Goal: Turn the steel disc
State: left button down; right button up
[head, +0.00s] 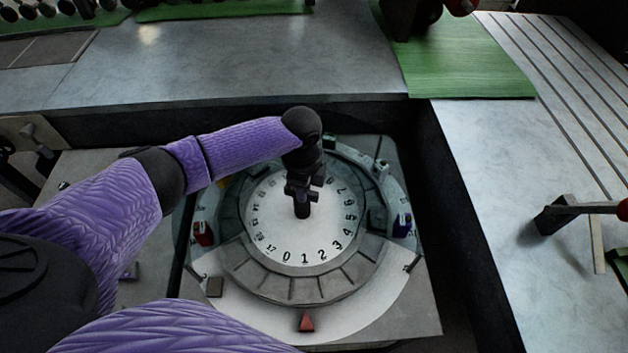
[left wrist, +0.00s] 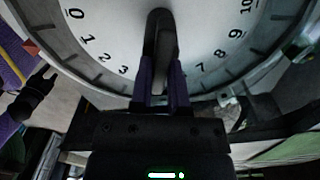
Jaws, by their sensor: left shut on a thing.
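The steel disc (head: 268,232) lies flat in a grey machine table, with a pale numbered face and a darker notched rim. It also shows in the left wrist view (left wrist: 110,38). My left gripper (head: 302,190) points down over the disc's middle. It is shut on a dark upright post (left wrist: 160,32) there; the post's foot is partly hidden. A dark hand beside a purple sleeve at the left of the left wrist view looks like my right gripper (left wrist: 42,85); its finger gap is unclear.
Small red (head: 203,233) and blue (head: 402,225) blocks stand around the disc on its plate. A bench with a green mat (head: 465,65) lies behind. A tool with a dark head (head: 556,214) lies on the right bench. A dark gap surrounds the plate.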

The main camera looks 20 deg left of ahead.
pick_arm(q)
jog(key=c, duration=0.6)
grip_release()
notch_tip(320, 180, up, 9)
jog(key=shift+r+p, duration=0.1)
jog(key=shift+p, duration=1.05)
jog(key=shift+r, duration=0.35)
